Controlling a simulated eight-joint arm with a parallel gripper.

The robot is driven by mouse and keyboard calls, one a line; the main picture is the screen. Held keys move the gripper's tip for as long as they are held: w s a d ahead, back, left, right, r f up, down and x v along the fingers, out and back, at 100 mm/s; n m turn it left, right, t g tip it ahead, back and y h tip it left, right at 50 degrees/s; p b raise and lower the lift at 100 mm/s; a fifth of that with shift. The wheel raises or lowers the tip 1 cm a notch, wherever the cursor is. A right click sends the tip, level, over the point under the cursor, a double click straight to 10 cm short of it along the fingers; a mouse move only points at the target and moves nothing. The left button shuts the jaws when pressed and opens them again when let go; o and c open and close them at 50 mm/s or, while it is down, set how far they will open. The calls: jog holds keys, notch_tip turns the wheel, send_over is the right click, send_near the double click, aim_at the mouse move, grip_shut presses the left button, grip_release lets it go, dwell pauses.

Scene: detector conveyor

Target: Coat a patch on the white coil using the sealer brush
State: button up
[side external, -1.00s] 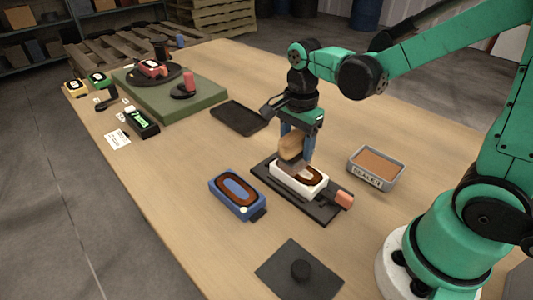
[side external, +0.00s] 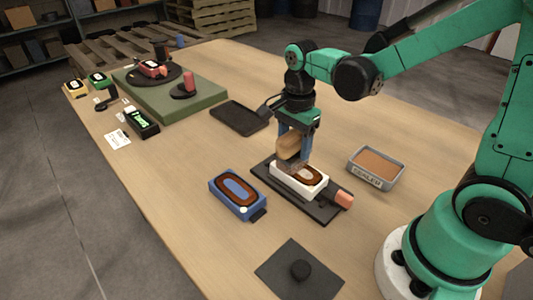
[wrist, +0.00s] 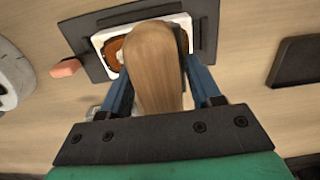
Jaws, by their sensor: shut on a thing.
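The white coil (side external: 284,182) is a white block with a brown oval winding around a pale centre, lying on a dark plate. My gripper (side external: 293,152) is above its far left end, shut on the sealer brush (side external: 289,146) by its tan wooden handle. The brush's lower end is down at the coil's top; I cannot tell whether it touches. In the wrist view the brush handle (wrist: 155,70) hides much of the white coil (wrist: 104,40). The grey sealer tray (side external: 375,182), filled with brown, stands right of the coil.
A blue coil (side external: 237,212) lies left of the dark plate (side external: 322,208), which has a salmon-coloured block (side external: 344,200) at its near end. A black tray (side external: 239,116) lies behind. A green platform (side external: 195,105) stands at far left.

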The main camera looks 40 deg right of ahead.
jog(key=s, duration=0.3)
jog(key=shift+s+r, duration=0.15)
jog(key=shift+s, duration=2.2)
jog(key=shift+w+a, duration=0.1)
jog(key=shift+w, duration=5.9)
jog(key=shift+s, duration=5.7)
jog(key=shift+s+r, duration=0.35)
jog(key=shift+r, duration=0.5)
notch_tip(320, 180, up, 6)
jog(key=shift+r, duration=0.15)
